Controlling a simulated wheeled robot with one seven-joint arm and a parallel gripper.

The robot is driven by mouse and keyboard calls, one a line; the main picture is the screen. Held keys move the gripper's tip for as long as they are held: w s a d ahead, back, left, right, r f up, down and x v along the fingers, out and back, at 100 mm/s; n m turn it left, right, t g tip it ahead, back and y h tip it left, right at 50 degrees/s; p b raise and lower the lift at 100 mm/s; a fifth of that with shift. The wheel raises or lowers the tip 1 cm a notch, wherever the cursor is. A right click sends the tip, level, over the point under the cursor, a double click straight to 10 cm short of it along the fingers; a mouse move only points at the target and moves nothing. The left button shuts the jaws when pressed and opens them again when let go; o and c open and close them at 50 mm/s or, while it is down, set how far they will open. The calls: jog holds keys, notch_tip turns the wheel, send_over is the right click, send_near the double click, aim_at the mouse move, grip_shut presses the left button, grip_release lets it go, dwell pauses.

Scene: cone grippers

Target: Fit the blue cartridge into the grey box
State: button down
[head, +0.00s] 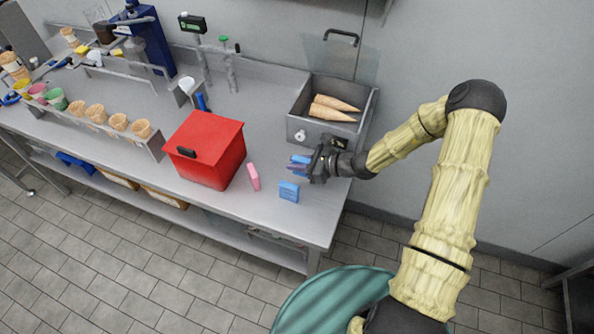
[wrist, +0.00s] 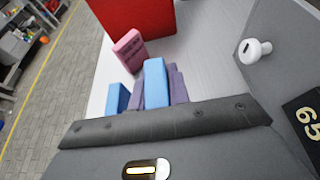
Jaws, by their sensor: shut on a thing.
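My gripper (head: 298,166) is shut on a blue cartridge (head: 301,158), just in front of the grey box and above the worktop. In the wrist view the held cartridge (wrist: 156,82) is between the purple-grey fingers, pointing away from the camera. Its near end is hidden by the gripper body. A second blue block (head: 289,191) stands on the worktop near the front edge; it also shows in the wrist view (wrist: 118,97), left of the fingers. The grey box (head: 312,132) is open-topped, with a white knob on its front, and contains ice-cream cones (head: 335,108).
A pink block (head: 253,177) stands on the worktop beside a red lidded box (head: 207,150). A rack with several cones (head: 118,122) is at the left. A blue machine (head: 152,40) and taps stand farther back. The worktop's right end is close to the grey box.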

jog(key=shift+f+p, duration=0.35)
jog(key=shift+f, duration=1.7)
jog(key=shift+f, duration=0.2)
jog(key=c, duration=1.3)
grip_release()
